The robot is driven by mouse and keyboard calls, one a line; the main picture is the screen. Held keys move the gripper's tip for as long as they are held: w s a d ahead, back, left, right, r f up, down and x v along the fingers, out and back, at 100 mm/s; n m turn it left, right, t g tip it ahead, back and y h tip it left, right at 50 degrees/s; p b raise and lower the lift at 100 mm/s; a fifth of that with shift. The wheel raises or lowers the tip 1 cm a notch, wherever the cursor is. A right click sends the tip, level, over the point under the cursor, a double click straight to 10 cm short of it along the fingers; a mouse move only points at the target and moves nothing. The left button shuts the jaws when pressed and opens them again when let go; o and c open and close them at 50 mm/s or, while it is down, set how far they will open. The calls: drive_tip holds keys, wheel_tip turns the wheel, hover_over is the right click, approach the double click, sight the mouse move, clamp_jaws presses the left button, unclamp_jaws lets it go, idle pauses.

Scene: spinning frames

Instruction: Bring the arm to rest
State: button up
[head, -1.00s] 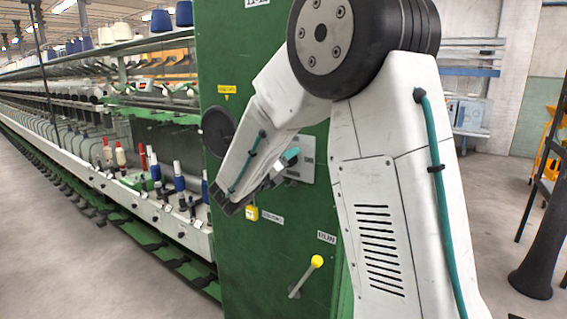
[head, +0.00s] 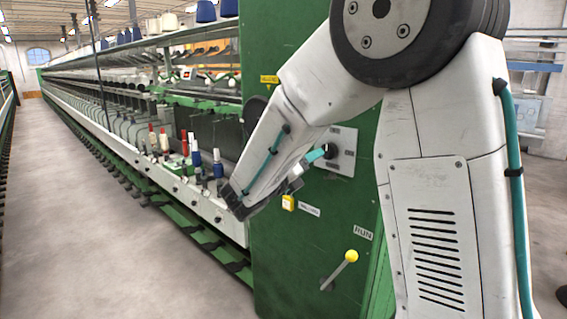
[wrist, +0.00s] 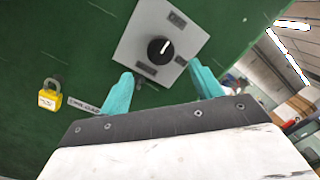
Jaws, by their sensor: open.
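My arm is raised in front of the green end cabinet (head: 285,240) of a spinning frame, bent down towards its face. My gripper (wrist: 160,72) is open and empty, its two teal fingers well apart. In the wrist view a grey switch plate (wrist: 135,35) with a black rotary knob (wrist: 160,49) lies beyond the fingers. No contact with the knob shows. In the head view only a teal fingertip (head: 316,153) shows beside the plate (head: 343,160); the rest is hidden behind my arm.
A yellow padlock (wrist: 49,95) hangs left of the plate. A yellow-knobbed lever (head: 340,268) sticks out low on the cabinet. Bobbins (head: 195,155) line the long machine on the left. The aisle floor (head: 80,240) at left is clear.

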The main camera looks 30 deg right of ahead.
drive_tip(key=s+f+m+g+y, duration=0.4)
drive_tip(key=s+m, duration=0.5)
drive_tip(key=s+f+m+g+y, duration=0.3)
drive_tip(key=s+m+g, duration=0.1)
drive_tip(key=s+m, duration=0.45)
drive_tip(key=s+a+r+m+t+y, duration=0.1)
drive_tip(key=s+a+m+t+y, duration=0.2)
drive_tip(key=s+a+m+y, duration=0.7)
drive_tip(key=s+a+m, duration=0.1)
drive_tip(key=s+m, duration=0.2)
drive_tip(key=s, duration=0.1)
drive_tip(key=shift+s+r+m+y, duration=0.35)
drive_tip(key=shift+s+r+y, duration=0.05)
